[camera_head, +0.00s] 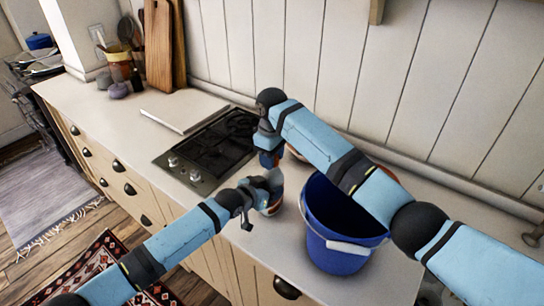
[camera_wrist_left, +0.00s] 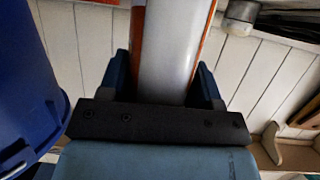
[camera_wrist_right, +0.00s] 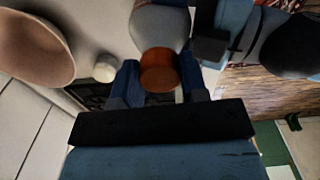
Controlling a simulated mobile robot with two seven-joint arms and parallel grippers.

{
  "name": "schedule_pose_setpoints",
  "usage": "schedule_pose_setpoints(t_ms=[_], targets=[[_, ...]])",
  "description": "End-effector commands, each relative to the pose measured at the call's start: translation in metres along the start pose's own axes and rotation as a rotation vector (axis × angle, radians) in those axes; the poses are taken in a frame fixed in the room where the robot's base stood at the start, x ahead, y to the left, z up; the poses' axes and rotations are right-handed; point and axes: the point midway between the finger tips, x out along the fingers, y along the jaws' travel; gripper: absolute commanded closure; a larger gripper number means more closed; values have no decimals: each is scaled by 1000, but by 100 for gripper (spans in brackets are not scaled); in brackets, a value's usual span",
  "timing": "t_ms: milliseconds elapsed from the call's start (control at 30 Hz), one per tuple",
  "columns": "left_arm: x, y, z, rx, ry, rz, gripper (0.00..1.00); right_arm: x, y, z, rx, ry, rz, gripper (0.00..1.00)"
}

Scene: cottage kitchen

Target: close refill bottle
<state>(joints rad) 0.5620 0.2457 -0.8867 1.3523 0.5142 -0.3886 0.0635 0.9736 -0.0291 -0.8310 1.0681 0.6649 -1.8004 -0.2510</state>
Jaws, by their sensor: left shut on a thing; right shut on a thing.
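The refill bottle (camera_head: 274,190) stands upright at the counter's front, pale with an orange-red band low down. My left gripper (camera_head: 256,195) is shut around its side from the left; the left wrist view shows the white body (camera_wrist_left: 172,45) with orange edges between the fingers. My right gripper (camera_head: 268,158) is directly above the bottle, pointing down. In the right wrist view it is shut on an orange cap (camera_wrist_right: 160,75), in line with the bottle's pale grey shoulder (camera_wrist_right: 158,24). I cannot tell whether the cap touches the bottle's neck.
A blue bucket (camera_head: 335,257) with a white handle stands right of the bottle, under my right arm. A black gas hob (camera_head: 215,150) lies to the left. The right wrist view shows a beige bowl (camera_wrist_right: 32,48) and a small white round thing (camera_wrist_right: 105,67).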

Motion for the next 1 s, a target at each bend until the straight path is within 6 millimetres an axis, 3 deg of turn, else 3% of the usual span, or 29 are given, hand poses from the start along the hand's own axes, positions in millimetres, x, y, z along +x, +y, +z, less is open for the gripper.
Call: schedule_pose_setpoints(t_ms=[200, 400, 533, 567, 667, 1000], targets=[[0, 0, 0, 0, -1, 0, 100, 1, -2, -1, 547, 2, -4, 88], [0, 0, 0, 0, -1, 0, 100, 0, 0, 0, 910, 2, 0, 88], [0, 0, 0, 0, -1, 0, 100, 0, 0, 0, 898, 2, 1, 89], [0, 0, 0, 0, -1, 0, 100, 0, 0, 0, 898, 2, 1, 56], [0, 0, 0, 0, -1, 0, 100, 0, 0, 0, 896, 2, 1, 33], [0, 0, 0, 0, 0, 0, 100, -3, 0, 0, 894, 3, 1, 30]])
